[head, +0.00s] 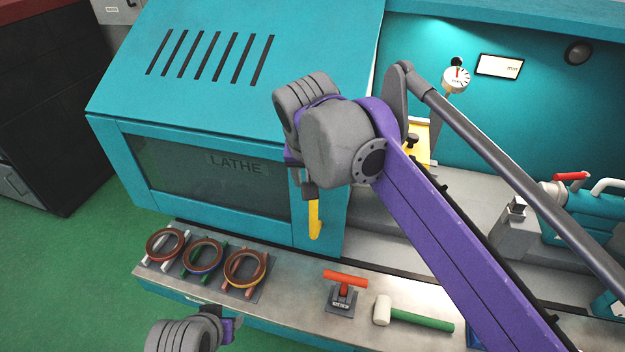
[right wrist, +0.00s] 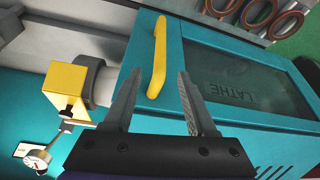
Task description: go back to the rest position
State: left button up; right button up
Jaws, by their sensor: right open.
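My right arm comes in from the right in the head view, its wrist in front of the lathe's door edge. My right gripper (head: 309,190) is mostly hidden behind the wrist there. In the right wrist view its two fingers (right wrist: 157,78) are apart with nothing between them. The yellow door handle (right wrist: 158,55) lies beyond the fingertips, apart from them as far as I can tell; it also shows in the head view (head: 315,219). My left gripper (head: 232,324) is at the bottom edge of the head view, below the rings; its fingers cannot be made out.
The teal lathe cover (head: 230,75) stands behind. Several brown rings (head: 203,256) lie on supports on the front ledge. A dial gauge (head: 456,80) and a yellow block (right wrist: 64,84) are inside the machine.

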jog(key=s+d+f, duration=0.9)
jog(key=f, duration=0.2)
jog(key=s+d+f+n+t, duration=0.1)
jog(key=s+d+f, duration=0.7)
jog(key=f, duration=0.3)
jog(key=shift+s+d, duration=0.35)
jog(key=shift+s, duration=0.45)
